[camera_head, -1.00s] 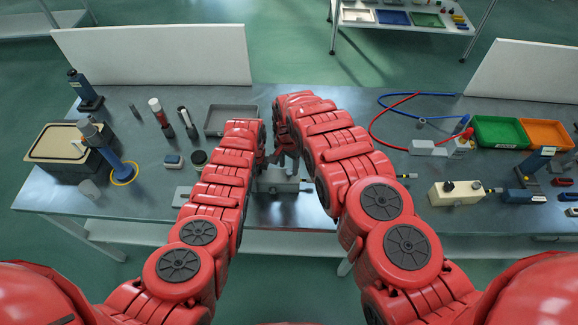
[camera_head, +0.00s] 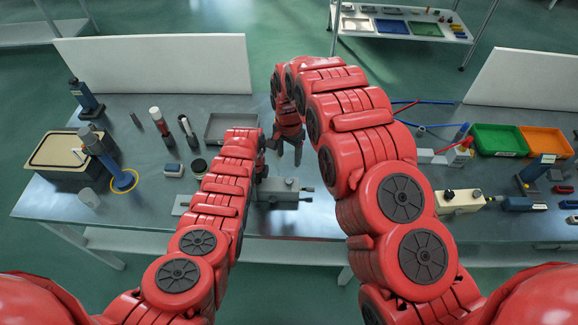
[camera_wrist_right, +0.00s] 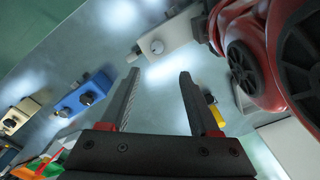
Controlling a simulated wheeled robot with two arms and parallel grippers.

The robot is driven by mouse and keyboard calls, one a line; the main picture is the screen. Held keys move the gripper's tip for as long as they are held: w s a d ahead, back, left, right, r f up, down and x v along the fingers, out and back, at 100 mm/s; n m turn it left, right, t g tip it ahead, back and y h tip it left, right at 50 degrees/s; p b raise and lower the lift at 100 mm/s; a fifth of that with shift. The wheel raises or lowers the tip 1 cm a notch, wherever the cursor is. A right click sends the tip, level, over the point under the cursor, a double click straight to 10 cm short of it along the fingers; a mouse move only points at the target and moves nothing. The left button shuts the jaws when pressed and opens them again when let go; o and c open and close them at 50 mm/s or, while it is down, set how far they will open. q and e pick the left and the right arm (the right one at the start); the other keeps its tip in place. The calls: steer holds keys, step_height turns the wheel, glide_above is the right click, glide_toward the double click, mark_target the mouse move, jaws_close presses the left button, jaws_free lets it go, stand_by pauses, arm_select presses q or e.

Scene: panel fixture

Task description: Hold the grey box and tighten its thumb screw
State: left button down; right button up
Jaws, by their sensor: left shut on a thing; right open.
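The grey box (camera_head: 278,191) is near the table's front edge, with short dark-tipped rods sticking out to its right. In the right wrist view the box (camera_wrist_right: 172,33) shows a round light knob (camera_wrist_right: 157,46) and a short rod at its lower left end. I cannot tell for sure which is the thumb screw. My left gripper (camera_head: 262,172) is shut on the grey box at its left end; its fingers are partly hidden by my arm. My right gripper (camera_head: 288,160) points down, open and empty, above and behind the box; its two fingers (camera_wrist_right: 158,85) show apart.
A blue box (camera_wrist_right: 84,92) and a cream box (camera_head: 460,201) lie further right along the front. A grey tray (camera_head: 229,128) and upright tools stand behind left. Green (camera_head: 497,139) and orange (camera_head: 546,142) bins are at the right. My right arm hides part of the table.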

steer(key=shift+s+r, duration=0.15)
steer(key=shift+r, duration=0.6)
arm_select(q)
steer(key=shift+w, duration=0.1)
jaws_free()
steer(key=shift+r, duration=0.15)
